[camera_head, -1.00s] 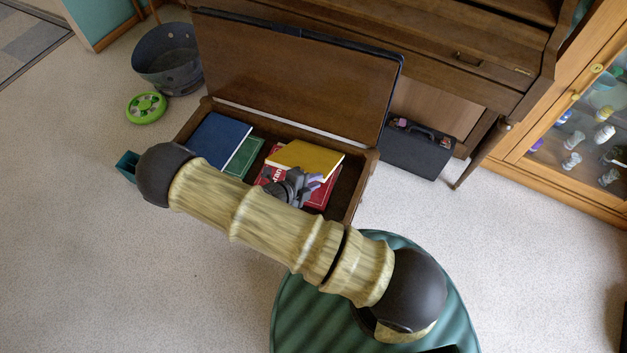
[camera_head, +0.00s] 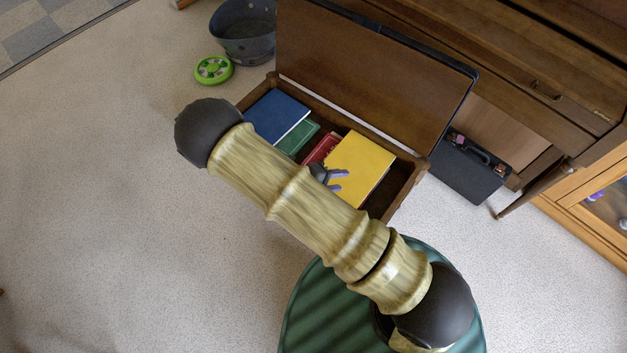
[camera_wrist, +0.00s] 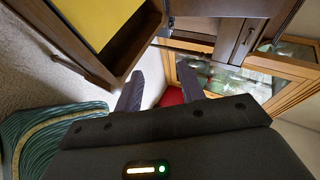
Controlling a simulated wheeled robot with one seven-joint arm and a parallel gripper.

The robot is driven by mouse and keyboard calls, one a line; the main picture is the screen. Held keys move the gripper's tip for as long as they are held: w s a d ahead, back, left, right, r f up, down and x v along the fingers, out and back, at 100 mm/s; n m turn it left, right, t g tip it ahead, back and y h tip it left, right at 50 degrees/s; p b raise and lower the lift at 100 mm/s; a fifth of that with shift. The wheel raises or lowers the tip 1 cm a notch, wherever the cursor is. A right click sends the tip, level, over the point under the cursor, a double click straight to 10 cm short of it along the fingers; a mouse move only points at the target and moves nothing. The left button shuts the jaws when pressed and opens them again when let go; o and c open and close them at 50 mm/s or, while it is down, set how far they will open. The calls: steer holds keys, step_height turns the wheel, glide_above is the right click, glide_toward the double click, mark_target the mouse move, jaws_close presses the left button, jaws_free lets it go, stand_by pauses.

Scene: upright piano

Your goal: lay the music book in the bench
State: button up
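The bench (camera_head: 401,190) stands with its lid (camera_head: 375,65) raised. A yellow book (camera_head: 368,165), which looks like the music book, lies in the right part of the bench over a red book (camera_head: 322,149). My gripper (camera_head: 338,180) shows above the yellow book's left edge, partly hidden by my arm. In the wrist view, my gripper (camera_wrist: 159,84) has its fingers apart with nothing between them. The yellow book also shows there (camera_wrist: 85,18), at the upper left, clear of the fingers. Whether it lies fully flat is hard to tell.
A blue book (camera_head: 276,117) and a green book (camera_head: 297,138) lie in the bench's left part. The piano (camera_head: 500,75) stands behind, with a black case (camera_head: 468,168) under it. A grey tub (camera_head: 244,32) and green round object (camera_head: 213,70) are left. Carpet in front is clear.

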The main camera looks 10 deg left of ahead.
steer(key=v, duration=0.8)
steer(key=shift+a+p, duration=0.2)
steer(key=shift+p, duration=0.25)
steer(key=shift+d+r, duration=0.1)
steer(key=shift+r, duration=0.05)
stand_by(0.4)
